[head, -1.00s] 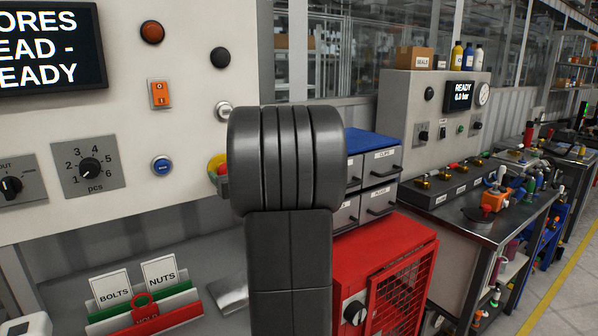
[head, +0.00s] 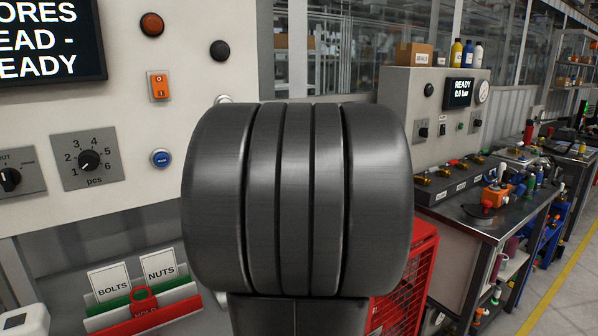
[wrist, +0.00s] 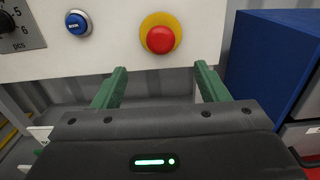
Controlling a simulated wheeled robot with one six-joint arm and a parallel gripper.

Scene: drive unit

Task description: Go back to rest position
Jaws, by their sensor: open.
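In the wrist view my gripper (wrist: 160,88) shows two green fingers spread well apart, with nothing between them. It is open and empty, below and in front of a white control panel (wrist: 115,50). A red emergency button (wrist: 161,38) on a yellow base sits just above the fingertips in the picture, apart from them. A blue button (wrist: 78,23) is to its left. In the head view my dark arm fills the middle and hides my gripper and the red button.
In the head view the panel carries a screen (head: 45,38), a pcs dial (head: 88,160) and an orange switch (head: 158,86). BOLTS and NUTS cards (head: 110,284) stand at lower left. A red mesh cabinet (head: 410,280) and a steel workbench (head: 500,225) are at right, with floor beyond.

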